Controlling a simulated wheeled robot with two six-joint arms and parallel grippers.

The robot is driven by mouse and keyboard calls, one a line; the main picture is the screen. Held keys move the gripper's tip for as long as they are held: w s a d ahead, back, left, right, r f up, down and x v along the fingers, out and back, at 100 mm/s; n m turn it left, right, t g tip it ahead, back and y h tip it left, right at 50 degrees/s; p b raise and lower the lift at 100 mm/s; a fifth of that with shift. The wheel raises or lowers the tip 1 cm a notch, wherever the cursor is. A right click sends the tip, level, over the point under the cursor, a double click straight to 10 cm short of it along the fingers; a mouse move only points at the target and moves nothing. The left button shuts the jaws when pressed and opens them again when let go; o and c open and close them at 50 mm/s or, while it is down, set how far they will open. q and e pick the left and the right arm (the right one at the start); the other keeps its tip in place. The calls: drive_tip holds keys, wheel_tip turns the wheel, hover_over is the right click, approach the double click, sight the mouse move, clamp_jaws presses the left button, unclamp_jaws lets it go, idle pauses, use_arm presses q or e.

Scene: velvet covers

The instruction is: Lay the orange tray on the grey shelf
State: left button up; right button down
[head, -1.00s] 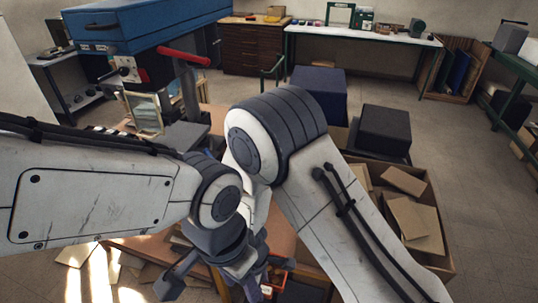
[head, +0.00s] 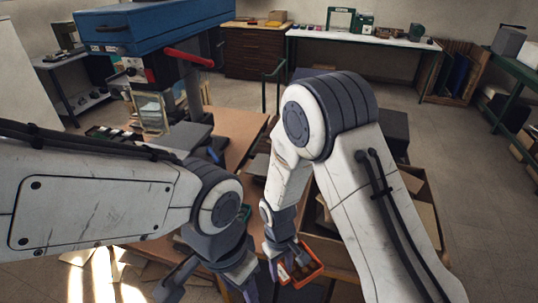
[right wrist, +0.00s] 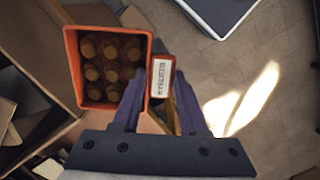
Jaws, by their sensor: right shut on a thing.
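The orange tray (head: 318,272) is in the lower middle of the head view, partly covered by my right gripper (head: 277,268). In the right wrist view the tray (right wrist: 73,52) holds several round brown-topped pieces in rows. A white label with an orange border (right wrist: 161,78) is on its near side, between the fingers of my right gripper (right wrist: 155,112), which is shut on that side. My left gripper (head: 212,288) hangs at the lower edge of the head view, apparently open and empty, left of the tray. I cannot tell which surface is the grey shelf.
A brown worktable (head: 235,130) lies below and beyond my arms. A blue-topped machine with a red lever (head: 188,57) stands at the left. A cardboard bin (head: 428,200) is at the right, partly behind my right arm. Open floor (head: 480,180) lies further right.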

drive_tip(key=w+d+m, duration=0.1)
drive_tip(key=m, duration=0.1)
drive_tip(key=w+d+r+m, duration=0.1)
drive_tip(key=m, duration=0.1)
drive_tip(key=w+d+r+m, duration=0.1)
drive_tip(key=w+m, duration=0.1)
drive_tip(key=shift+d+m+y, duration=0.3)
drive_tip(key=shift+d+y, duration=0.1)
drive_tip(key=shift+w, duration=0.1)
